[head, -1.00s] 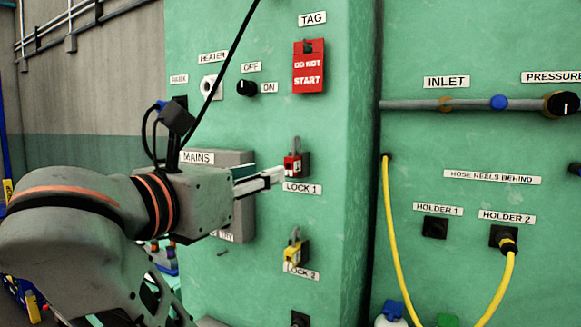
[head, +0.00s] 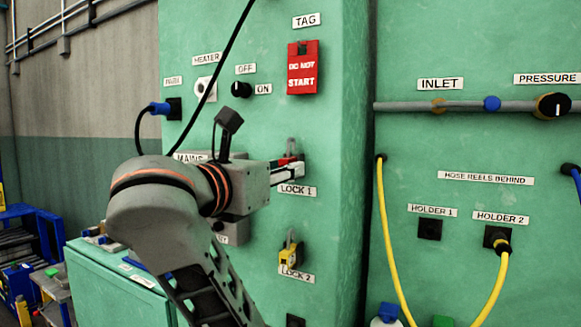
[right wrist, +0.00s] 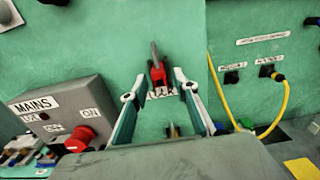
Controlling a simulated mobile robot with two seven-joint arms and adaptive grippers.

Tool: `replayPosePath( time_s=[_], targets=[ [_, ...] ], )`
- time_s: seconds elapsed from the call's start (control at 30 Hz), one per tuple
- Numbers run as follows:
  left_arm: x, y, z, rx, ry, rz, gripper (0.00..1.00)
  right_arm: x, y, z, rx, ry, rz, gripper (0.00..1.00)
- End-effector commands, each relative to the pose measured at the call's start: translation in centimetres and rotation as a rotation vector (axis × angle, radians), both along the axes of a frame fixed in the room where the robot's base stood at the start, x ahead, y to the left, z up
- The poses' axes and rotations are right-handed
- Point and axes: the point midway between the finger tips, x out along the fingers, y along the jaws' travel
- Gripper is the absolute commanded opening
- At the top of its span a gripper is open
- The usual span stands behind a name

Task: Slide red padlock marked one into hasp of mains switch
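The red padlock (right wrist: 158,72) hangs shackle up at the LOCK 1 label, between the fingertips in the right wrist view. In the head view the red padlock (head: 287,160) is partly hidden by the gripper. Its number cannot be read. My right gripper (right wrist: 160,82) is open, one finger on each side of the padlock, with gaps showing. The same gripper (head: 296,170) reaches LOCK 1 in the head view. The mains switch is a grey box (right wrist: 60,120) with a red knob (right wrist: 80,139) at left in the wrist view; its hasp is not clear. My left gripper is not in view.
A yellow padlock (head: 291,254) hangs below at LOCK 2. A red DO NOT START tag (head: 302,67) hangs above. A black cable (head: 212,80) runs down past the heater switch. Yellow hose (head: 388,235) hangs on the right panel.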

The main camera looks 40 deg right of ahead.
Motion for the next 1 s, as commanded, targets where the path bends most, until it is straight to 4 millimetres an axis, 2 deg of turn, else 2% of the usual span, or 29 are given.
replayPosePath(
  time_s=[0.13,0.17,0.2,0.27,1.0],
  targets=[
    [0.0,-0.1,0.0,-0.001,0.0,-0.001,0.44,0.0,0.0,0.0,0.0,0.0,0.0,0.29],
    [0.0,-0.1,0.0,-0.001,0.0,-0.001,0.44,0.0,0.0,0.0,0.0,0.0,0.0,0.24],
    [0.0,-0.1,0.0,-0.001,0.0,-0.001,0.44,0.0,0.0,0.0,0.0,0.0,0.0,0.14],
    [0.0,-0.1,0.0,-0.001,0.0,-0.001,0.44,0.0,0.0,0.0,0.0,0.0,0.0,0.0],
    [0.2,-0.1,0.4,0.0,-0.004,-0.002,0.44,-0.5,1.1,0.1,-0.001,0.0,0.0,0.0]
  ],
)
